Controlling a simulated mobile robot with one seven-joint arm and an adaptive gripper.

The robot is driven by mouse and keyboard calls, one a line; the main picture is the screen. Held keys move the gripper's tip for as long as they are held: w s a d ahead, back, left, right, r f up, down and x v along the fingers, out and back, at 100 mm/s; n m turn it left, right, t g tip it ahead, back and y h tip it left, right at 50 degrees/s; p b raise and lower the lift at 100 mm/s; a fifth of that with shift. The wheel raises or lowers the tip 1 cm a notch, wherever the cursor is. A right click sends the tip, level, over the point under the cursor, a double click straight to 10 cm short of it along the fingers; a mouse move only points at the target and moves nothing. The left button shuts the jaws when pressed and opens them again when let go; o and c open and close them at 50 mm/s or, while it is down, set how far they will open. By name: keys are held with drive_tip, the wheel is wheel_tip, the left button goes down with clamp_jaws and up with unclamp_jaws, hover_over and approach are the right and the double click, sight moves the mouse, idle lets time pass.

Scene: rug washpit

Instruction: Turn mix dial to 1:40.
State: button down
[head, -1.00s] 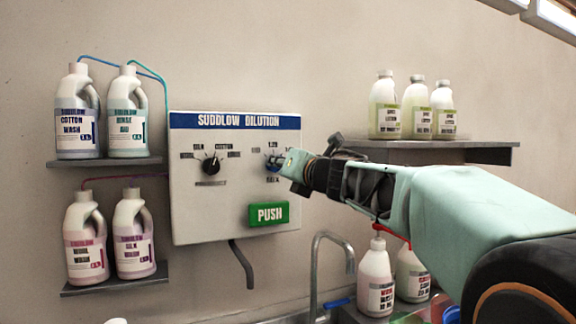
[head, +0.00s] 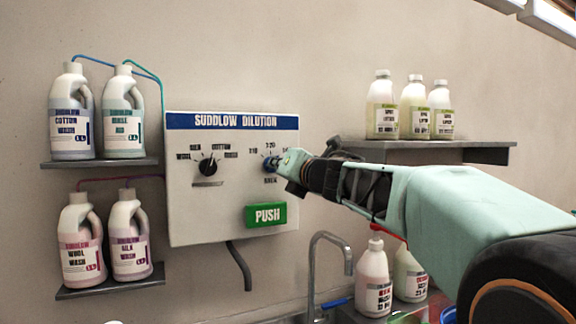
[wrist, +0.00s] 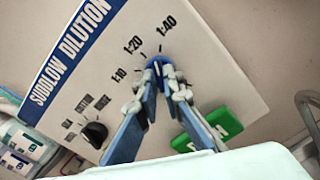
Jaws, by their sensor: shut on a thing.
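My gripper (wrist: 158,86) is shut on the dial, one finger on each side. A pale mark shows on the dial's face, but I cannot tell surely which label it lines up with. In the head view the dial (head: 268,164) shows only in part, behind my gripper (head: 277,167).
A black selector knob (head: 208,166) is to the dial's left on the same panel (head: 182,222). A green PUSH button (head: 266,215) sits below the dial. Shelves of bottles flank the panel, and a tap (head: 330,240) stands below right.

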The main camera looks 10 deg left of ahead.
drive_tip(key=m+p, duration=0.1)
drive_tip(key=m, duration=0.2)
drive_tip(key=c, duration=2.1)
unclamp_jaws()
drive_tip(key=v, duration=0.7)
drive_tip(key=shift+s+d, duration=0.2)
